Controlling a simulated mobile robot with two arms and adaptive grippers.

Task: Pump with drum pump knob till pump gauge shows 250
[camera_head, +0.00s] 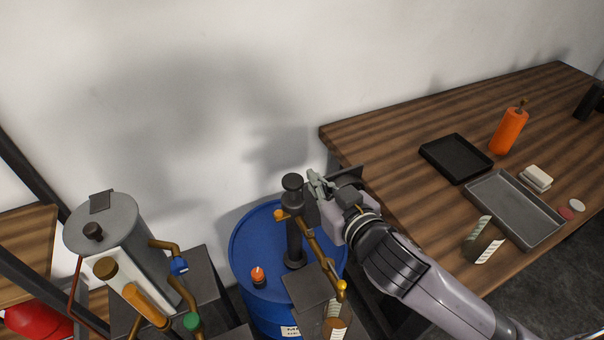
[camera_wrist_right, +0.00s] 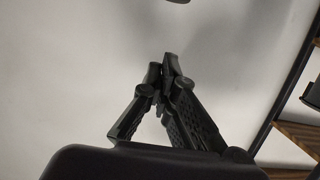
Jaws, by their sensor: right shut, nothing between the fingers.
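A blue drum (camera_head: 252,245) stands on the floor beside the wooden table, with a dark upright pump on top. The pump's round black knob (camera_head: 292,183) sits at the top of its column (camera_head: 294,240). My right gripper (camera_head: 314,180) is shut and empty, close to the right of the knob; I cannot tell whether they touch. The shut fingers (camera_wrist_right: 168,64) also show in the right wrist view, against the pale wall. No gauge reading is legible; a clear vessel with striped markings (camera_head: 334,328) stands under the brass spout. My left gripper is not in view.
A grey metal tank (camera_head: 115,235) with brass pipes stands left of the drum. The table (camera_head: 385,137) at right holds a black tray (camera_head: 455,158), a grey tray (camera_head: 512,208), an orange bottle (camera_head: 509,131) and another striped vessel (camera_head: 483,243). Bare wall lies behind the pump.

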